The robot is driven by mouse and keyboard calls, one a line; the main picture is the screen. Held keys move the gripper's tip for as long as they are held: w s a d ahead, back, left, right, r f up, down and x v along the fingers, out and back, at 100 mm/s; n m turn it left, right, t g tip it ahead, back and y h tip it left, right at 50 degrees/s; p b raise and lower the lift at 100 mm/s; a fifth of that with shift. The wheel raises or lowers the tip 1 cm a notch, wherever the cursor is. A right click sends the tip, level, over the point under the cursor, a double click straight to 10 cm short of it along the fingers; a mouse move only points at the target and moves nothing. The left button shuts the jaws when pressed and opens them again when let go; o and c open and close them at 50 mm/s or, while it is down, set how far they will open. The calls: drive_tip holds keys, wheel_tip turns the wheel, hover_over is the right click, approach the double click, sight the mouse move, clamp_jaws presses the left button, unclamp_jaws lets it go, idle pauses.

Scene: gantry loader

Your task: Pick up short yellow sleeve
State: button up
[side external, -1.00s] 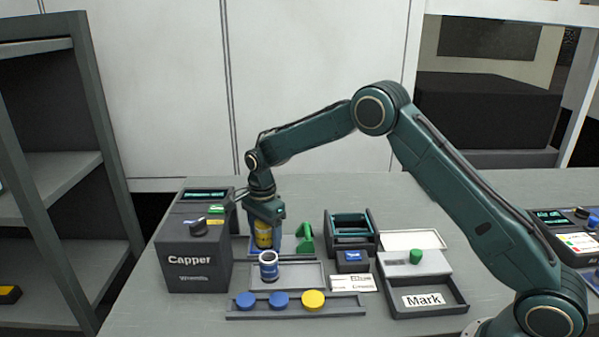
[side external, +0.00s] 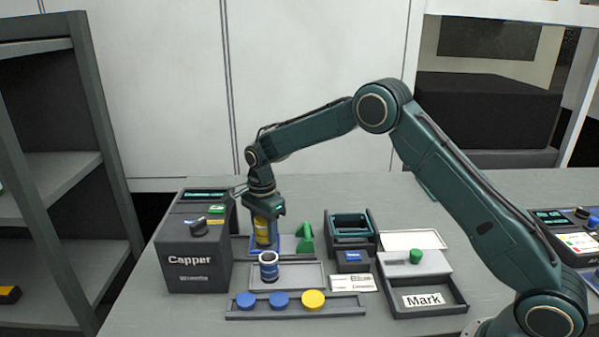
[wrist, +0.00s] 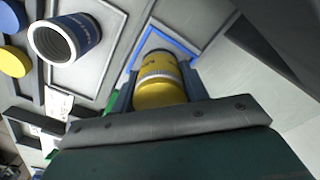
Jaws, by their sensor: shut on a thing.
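The short yellow sleeve (wrist: 160,82) is between the two fingers of my gripper (wrist: 160,88) in the wrist view. My gripper is shut on it. The sleeve looks upright. Its lower end is close to the blue outline (wrist: 172,38), but I cannot tell whether it touches the surface. My gripper's fingers partly hide its sides.
A blue-and-white sleeve (side external: 268,266) stands on a grey tray just in front. The Capper box (side external: 195,255) is close on the left. A green piece (side external: 305,239) stands to the right. A rail in front holds blue caps (side external: 279,299) and a yellow cap (side external: 313,299).

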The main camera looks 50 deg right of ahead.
wheel_tip(320, 180, up, 19)
idle(0.5)
drive_tip(key=shift+d, duration=0.1)
idle(0.5)
drive_tip(key=s+d+f+m, duration=0.1)
drive_tip(key=s+d+f, duration=0.2)
drive_tip(key=d, duration=0.3)
drive_tip(key=s+d+f+m, duration=0.1)
drive_tip(key=s+d+f, duration=0.2)
drive_tip(key=s+d, duration=0.3)
drive_tip(key=s+d+f+m, duration=0.2)
drive_tip(key=s+d+f, duration=0.2)
drive_tip(key=d, duration=0.4)
drive_tip(key=shift+s+d+f, duration=0.1)
drive_tip(key=shift+s+d, duration=0.15)
drive_tip(key=shift+s, duration=0.45)
drive_tip(key=s+d+f+m, duration=0.1)
drive_tip(key=s+d+f, duration=0.1)
drive_tip(key=s, duration=0.2)
drive_tip(key=s+d+f+m, duration=0.1)
drive_tip(key=s, duration=0.4)
drive_tip(key=shift+s+d+f, duration=0.3)
drive_tip(key=shift+d+f, duration=0.05)
drive_tip(key=shift+f, duration=0.05)
drive_tip(key=shift+f, duration=0.1)
